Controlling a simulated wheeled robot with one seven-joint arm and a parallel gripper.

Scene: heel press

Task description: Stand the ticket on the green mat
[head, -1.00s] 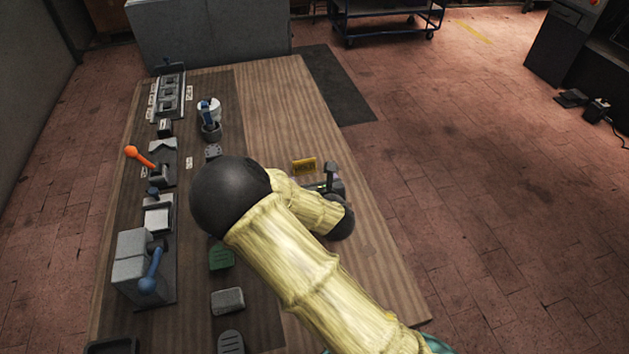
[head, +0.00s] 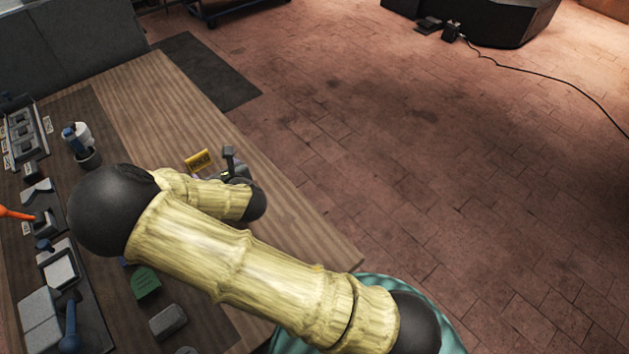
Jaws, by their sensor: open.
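The yellow ticket (head: 199,161) stands on edge on the light wooden part of the bench, with dark print on its face. My gripper (head: 230,168) is open and just to the right of the ticket, at its near side. My own forearm covers much of the gripper, and the picture does not show whether a finger touches the ticket. A green ridged piece (head: 145,282) lies on the dark strip of the bench, left of my arm. I cannot tell whether it is the green mat; no other flat green mat is plain in view.
Along the left are a grey press with a blue lever (head: 70,328), an orange lever (head: 15,213) and a white-and-blue item in a dark cup (head: 80,143). A grey block (head: 168,321) lies near the front. The bench (head: 150,100) is clear behind the ticket.

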